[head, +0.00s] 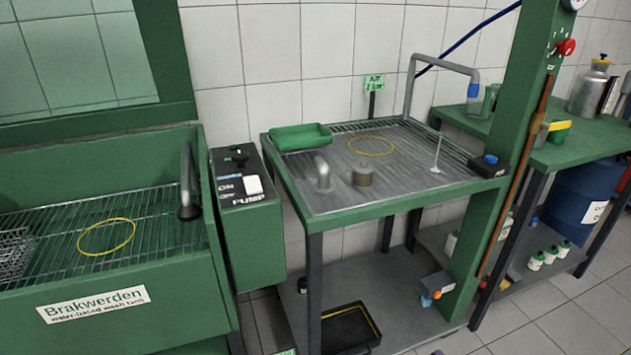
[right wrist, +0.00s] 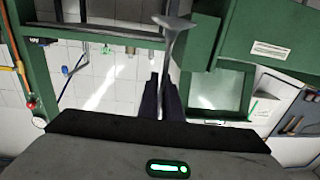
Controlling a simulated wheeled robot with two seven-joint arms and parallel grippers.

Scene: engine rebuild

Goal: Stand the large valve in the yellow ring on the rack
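My right gripper (right wrist: 162,98) shows in the right wrist view with its dark fingers around the stem of a silver valve (right wrist: 174,40); the flared head points away from the fingers. I cannot tell from this view how its size compares with others. One yellow ring (head: 371,146) lies flat on the slatted rack (head: 335,195) in the head view. Another yellow ring (head: 106,236) lies on the wire grid of the wash tank at the left. A second thin valve (head: 437,155) stands upright on its head on the rack's right side. Neither gripper is in the head view.
A green tray (head: 300,137) is at the rack's back left. A green post (head: 505,120) rises at the right front corner. The inside of the rack's yellow ring is clear.

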